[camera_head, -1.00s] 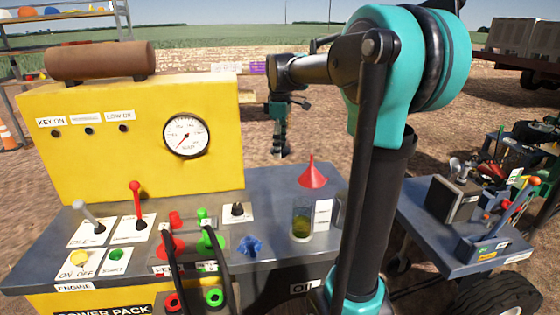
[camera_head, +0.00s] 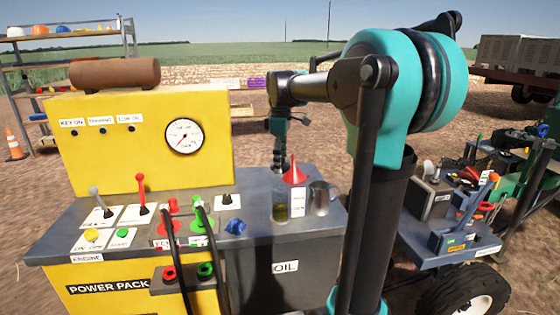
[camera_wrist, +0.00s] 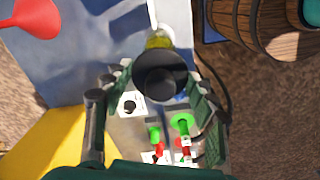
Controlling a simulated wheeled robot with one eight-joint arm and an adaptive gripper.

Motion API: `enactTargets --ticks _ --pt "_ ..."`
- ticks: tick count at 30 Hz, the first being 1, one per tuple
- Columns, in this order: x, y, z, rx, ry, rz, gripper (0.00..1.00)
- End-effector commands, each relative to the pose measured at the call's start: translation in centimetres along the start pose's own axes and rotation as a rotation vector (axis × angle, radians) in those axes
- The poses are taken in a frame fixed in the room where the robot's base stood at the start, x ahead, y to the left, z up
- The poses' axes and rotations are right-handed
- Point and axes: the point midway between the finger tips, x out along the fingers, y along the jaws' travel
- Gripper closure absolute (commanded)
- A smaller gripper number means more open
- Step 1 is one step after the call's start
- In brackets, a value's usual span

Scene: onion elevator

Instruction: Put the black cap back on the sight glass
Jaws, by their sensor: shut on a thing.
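The sight glass (camera_head: 280,205) is a clear upright cylinder with yellow-green oil, on the grey bench at its right part. It also shows in the wrist view (camera_wrist: 160,41), partly hidden behind the black cap (camera_wrist: 160,75). My gripper (camera_wrist: 160,84) is shut on that round dark cap. In the wrist view the cap overlaps the near side of the glass; the height gap between them cannot be told.
A red funnel (camera_head: 294,173) and a metal mug (camera_head: 320,197) stand close to the glass. A blue knob (camera_head: 235,228), levers and hose couplings are to its left, with the yellow gauge panel (camera_head: 140,140) behind. A wooden barrel (camera_wrist: 270,25) shows in the wrist view.

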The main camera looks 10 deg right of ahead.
Motion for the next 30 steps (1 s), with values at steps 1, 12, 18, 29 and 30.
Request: enactTargets --ticks 1,12,18,29,30 --pt "0.2 0.0 0.0 0.000 0.000 0.000 0.71" --pt "3.1 0.0 0.0 0.000 0.000 0.000 0.71" --pt "4.8 0.1 0.0 0.000 0.000 0.000 0.71" --pt "6.0 0.0 0.0 0.000 0.000 0.000 0.71" --pt "6.1 0.0 0.0 0.000 0.000 0.000 0.71"
